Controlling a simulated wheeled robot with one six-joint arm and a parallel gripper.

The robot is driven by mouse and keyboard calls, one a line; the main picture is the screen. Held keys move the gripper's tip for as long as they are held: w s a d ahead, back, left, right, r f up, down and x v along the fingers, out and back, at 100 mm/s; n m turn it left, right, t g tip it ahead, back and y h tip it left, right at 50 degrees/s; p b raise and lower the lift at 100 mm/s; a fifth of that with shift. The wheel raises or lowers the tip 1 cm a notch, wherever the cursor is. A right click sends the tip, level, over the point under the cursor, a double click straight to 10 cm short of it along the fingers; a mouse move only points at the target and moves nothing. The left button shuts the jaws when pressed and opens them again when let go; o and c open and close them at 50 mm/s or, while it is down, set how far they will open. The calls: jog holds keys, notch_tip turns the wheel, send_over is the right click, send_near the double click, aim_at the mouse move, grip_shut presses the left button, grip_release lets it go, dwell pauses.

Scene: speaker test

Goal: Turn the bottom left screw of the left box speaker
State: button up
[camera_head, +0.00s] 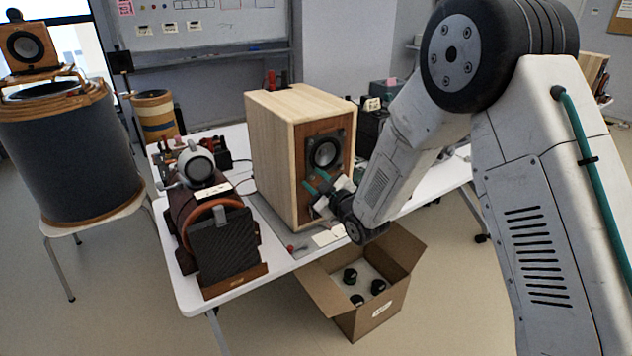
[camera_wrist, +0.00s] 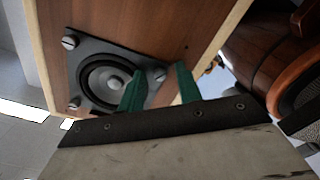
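A pale wooden box speaker (camera_head: 270,160) stands on the table, its brown front holding a round driver (camera_head: 325,153). In the wrist view, the driver (camera_wrist: 107,85) sits on a dark square plate (camera_wrist: 118,58). Screws show at its upper left (camera_wrist: 70,42), lower left (camera_wrist: 74,103) and right (camera_wrist: 160,75) corners. The remaining corner is hidden by my gripper. My gripper (camera_head: 316,181) is at the lower left of the driver in the head view. Its green fingers (camera_wrist: 160,86) are apart, with the right-corner screw showing between them. I cannot tell whether they touch it.
A dark brown device with a ribbed front (camera_head: 225,248) stands left of the speaker on the white table (camera_head: 222,287). An open cardboard box (camera_head: 388,312) with several dark round items is below. A smaller box speaker (camera_head: 26,46) tops a grey drum (camera_head: 70,150) at left.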

grip_shut()
jog(key=shift+m, duration=0.3)
